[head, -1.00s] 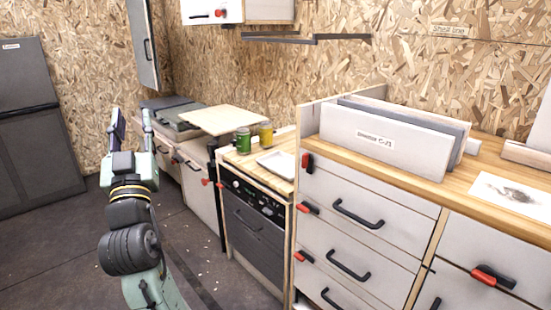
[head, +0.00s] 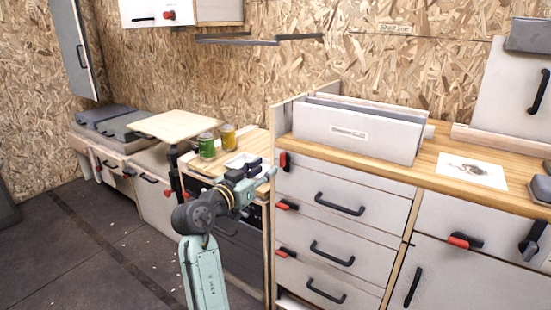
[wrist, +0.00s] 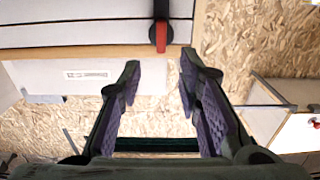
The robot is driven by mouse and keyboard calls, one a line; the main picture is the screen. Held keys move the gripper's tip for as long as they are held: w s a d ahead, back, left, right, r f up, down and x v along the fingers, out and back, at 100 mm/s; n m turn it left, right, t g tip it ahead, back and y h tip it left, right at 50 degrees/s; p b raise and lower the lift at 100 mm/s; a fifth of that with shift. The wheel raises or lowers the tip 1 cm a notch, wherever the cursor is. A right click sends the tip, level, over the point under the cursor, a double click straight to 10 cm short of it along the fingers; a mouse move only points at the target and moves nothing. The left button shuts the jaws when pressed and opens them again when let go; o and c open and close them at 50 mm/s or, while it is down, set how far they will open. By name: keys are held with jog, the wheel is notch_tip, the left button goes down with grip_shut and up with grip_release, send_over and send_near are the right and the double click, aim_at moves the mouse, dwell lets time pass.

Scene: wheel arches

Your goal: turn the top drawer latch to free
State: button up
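The uppermost latch (head: 285,160) is on the left edge of the drawer unit, just below the worktop. Its red lever stands upright, unlike the sideways red levers on the latches below (head: 287,205). My gripper (head: 264,170) is to the left of it, in front of the oven unit, with its fingers pointing right. In the wrist view, which looks upside down, the latch (wrist: 161,36) shows red and black beyond the gap between the fingertips. My gripper (wrist: 161,62) is open and empty there, apart from the latch.
Green and yellow cans (head: 207,147) stand on the lower counter, left of my gripper. Black drawer handles (head: 340,204) stick out below.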

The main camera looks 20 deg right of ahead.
aim_at(281, 157)
jog(key=p+x, duration=0.1)
jog(key=x, duration=0.7)
jog(key=shift+a, duration=0.1)
grip_shut()
